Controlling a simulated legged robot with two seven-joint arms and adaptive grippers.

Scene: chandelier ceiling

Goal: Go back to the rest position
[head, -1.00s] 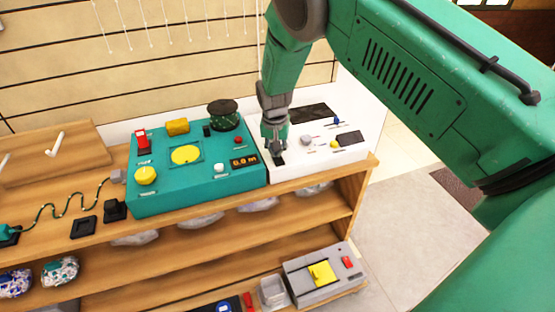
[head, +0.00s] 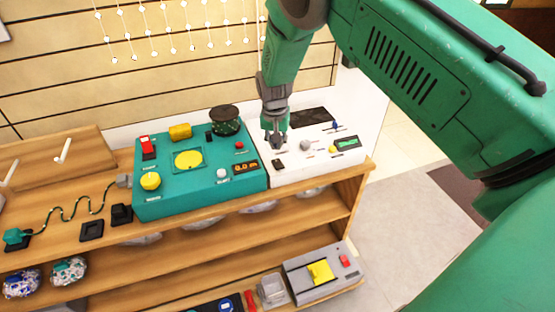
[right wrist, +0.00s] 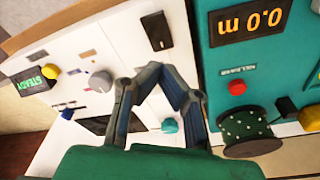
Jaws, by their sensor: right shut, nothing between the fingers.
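My right gripper (head: 275,140) is shut and empty. It hangs over the white control panel (head: 296,172), near a black rocker switch (head: 278,163). In the right wrist view its fingertips (right wrist: 160,75) meet, and the switch (right wrist: 157,31) shows apart from them. A lit green display (head: 347,143) is on the panel; it reads STEADY in the right wrist view (right wrist: 32,81). A grey knob (head: 305,145) and a yellow knob (head: 333,149) are close by. My left gripper is out of view.
A teal console (head: 205,195) with a black spool (head: 224,119) stands left of the white panel on the wooden shelf (head: 330,190). A grey box (head: 325,270) sits on the lower shelf. Bare floor (head: 410,215) lies to the right.

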